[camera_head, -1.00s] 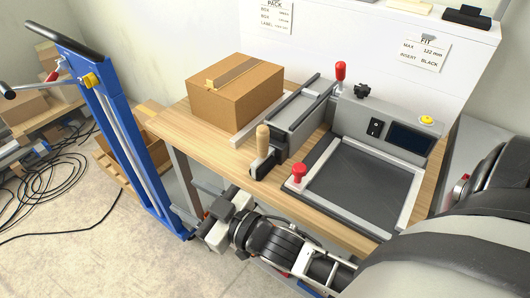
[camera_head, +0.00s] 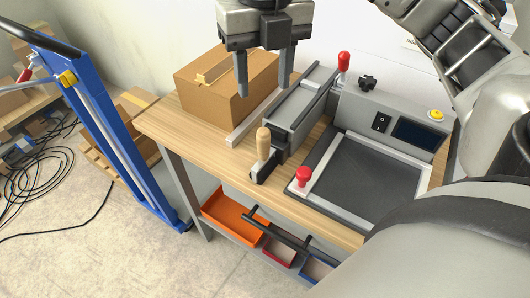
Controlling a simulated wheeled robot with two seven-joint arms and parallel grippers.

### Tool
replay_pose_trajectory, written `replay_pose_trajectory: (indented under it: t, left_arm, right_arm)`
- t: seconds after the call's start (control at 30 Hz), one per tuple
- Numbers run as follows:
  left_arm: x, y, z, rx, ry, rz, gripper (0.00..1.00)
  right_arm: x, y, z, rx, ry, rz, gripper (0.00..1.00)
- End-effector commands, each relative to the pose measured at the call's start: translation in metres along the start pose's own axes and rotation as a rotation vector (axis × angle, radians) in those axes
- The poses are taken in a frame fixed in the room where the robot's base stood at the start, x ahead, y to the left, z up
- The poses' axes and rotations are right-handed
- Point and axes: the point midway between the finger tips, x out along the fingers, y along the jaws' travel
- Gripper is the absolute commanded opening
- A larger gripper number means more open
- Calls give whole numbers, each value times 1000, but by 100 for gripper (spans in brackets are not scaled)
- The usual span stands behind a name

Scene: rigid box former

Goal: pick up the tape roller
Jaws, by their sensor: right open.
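The tape roller (camera_head: 263,146) appears to be the tool with an upright pale wooden handle and a dark base. It stands near the front edge of the wooden table, at the left front of the grey machine. My right gripper (camera_head: 265,90) hangs at the top middle with its two fingers pointing down, apart and empty. In the picture it is above the tape roller and overlaps the cardboard box; there is a clear gap between fingertips and handle. My left gripper is not in view.
The cardboard box (camera_head: 205,95) sits on the table (camera_head: 185,130). The grey machine has a red knob (camera_head: 303,174) and a red-topped lever (camera_head: 344,61). Orange, red and blue bins (camera_head: 228,222) are below the table. A blue frame (camera_head: 110,130) stands at left.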

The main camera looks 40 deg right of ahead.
Motion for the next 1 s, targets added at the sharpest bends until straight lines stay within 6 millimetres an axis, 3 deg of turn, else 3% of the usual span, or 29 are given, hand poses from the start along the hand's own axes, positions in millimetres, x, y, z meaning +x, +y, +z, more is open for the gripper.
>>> replay_pose_trajectory:
  t: [0.13, 0.47, 0.83, 1.0]
  left_arm:
    - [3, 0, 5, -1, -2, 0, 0]
    - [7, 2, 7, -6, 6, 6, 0]
    - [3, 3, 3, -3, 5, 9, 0]
    - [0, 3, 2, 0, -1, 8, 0]
  right_arm:
    - [12, -7, 2, 22, -15, -29, 48]
    - [81, -7, 3, 17, -11, -24, 48]
    - [112, -7, 6, 18, -13, -24, 48]
    - [139, -6, 11, 17, -12, -24, 48]
